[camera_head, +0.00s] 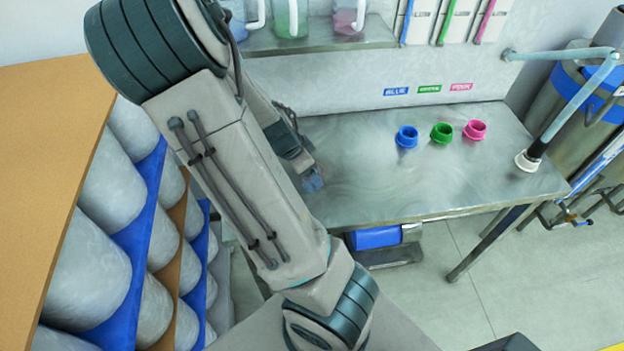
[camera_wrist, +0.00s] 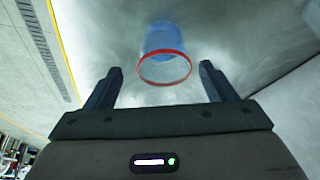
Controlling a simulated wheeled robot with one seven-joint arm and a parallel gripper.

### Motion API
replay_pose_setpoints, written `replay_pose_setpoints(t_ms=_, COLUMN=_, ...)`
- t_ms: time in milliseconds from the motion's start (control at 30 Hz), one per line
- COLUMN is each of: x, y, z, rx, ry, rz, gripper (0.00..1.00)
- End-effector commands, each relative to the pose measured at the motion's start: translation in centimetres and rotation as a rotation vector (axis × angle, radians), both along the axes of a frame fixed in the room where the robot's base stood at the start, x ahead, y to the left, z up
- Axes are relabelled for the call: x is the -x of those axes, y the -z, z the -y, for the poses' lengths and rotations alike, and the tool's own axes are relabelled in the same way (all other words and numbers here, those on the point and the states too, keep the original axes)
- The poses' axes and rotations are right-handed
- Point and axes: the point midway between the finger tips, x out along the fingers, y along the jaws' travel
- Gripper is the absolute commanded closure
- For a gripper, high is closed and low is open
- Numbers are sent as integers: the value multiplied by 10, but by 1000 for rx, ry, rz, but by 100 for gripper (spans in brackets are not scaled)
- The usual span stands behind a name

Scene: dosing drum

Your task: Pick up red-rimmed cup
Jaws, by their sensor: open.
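The red-rimmed cup (camera_wrist: 163,40) has a translucent blue body and a red ring at its near end. In the wrist view it lies just ahead of my gripper (camera_wrist: 161,67), with the rim near the gap between the two fingertips. The fingers are apart and neither visibly touches the cup. In the head view the blue cup (camera_head: 313,183) shows small at the left end of the steel table, beside the end of my arm. My arm hides part of it there.
Blue (camera_head: 406,136), green (camera_head: 441,132) and pink (camera_head: 475,129) small funnel-like pieces stand on the steel table (camera_head: 380,190). A shelf (camera_head: 330,40) with jugs hangs above. A pale hose nozzle (camera_head: 528,160) rests at the right. A rack of drums (camera_head: 90,265) stands left.

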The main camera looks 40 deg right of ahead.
Motion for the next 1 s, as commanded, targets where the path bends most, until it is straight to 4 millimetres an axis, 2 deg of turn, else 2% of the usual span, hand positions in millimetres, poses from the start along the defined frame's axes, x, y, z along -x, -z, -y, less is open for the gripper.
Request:
replay_pose_setpoints(t_ms=267, x=0, y=11, z=8, rx=0, ry=2, rz=-1, gripper=22)
replay_pose_setpoints(t_ms=633, x=0, y=44, z=25, rx=0, ry=2, rz=-1, gripper=22)
replay_pose_setpoints(t_ms=967, x=-1, y=49, z=26, rx=-1, ry=-1, rz=0, gripper=22)
replay_pose_setpoints(t_ms=1000, x=-1, y=48, z=26, rx=-1, ry=-1, rz=0, gripper=28)
